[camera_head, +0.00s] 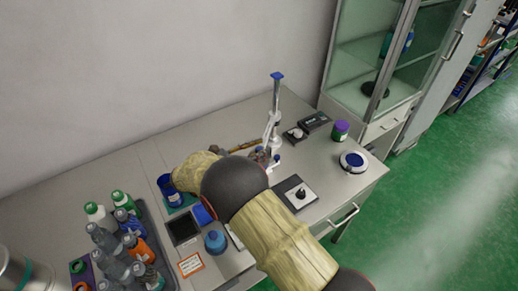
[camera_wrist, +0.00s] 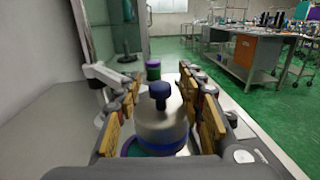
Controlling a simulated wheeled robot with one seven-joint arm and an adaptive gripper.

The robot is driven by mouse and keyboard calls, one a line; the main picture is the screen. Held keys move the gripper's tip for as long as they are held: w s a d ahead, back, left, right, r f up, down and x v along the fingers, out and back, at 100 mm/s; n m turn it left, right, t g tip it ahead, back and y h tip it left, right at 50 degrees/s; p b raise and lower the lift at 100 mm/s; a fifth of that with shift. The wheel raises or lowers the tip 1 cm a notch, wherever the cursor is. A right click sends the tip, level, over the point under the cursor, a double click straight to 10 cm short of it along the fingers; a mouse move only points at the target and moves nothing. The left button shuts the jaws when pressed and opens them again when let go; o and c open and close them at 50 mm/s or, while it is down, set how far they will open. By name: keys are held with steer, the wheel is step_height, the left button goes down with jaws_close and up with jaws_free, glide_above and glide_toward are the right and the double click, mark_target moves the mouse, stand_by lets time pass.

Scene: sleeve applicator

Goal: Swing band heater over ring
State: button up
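My gripper (camera_wrist: 160,88) shows in the wrist view with its yellow-padded fingers spread apart. Between them is a grey domed body (camera_wrist: 160,125) with a dark blue knob on top and a purple and green edge low down. Gaps show between the dome and the pads on both sides. In the head view my gripper (camera_head: 262,156) is small and partly hidden behind my arm, close to a slim white upright stand (camera_head: 275,110) with a blue top. I cannot clearly pick out the band heater or the ring.
A blue cup (camera_head: 170,190), a black square plate (camera_head: 295,193), a purple jar (camera_head: 341,130) and a round white device (camera_head: 353,162) stand on the bench. A glass cabinet (camera_head: 368,60) closes off the back right.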

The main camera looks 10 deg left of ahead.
steer(key=shift+a, duration=0.1)
steer(key=v, duration=1.1)
steer(key=shift+s+a, duration=0.3)
steer(key=shift+c, duration=0.5)
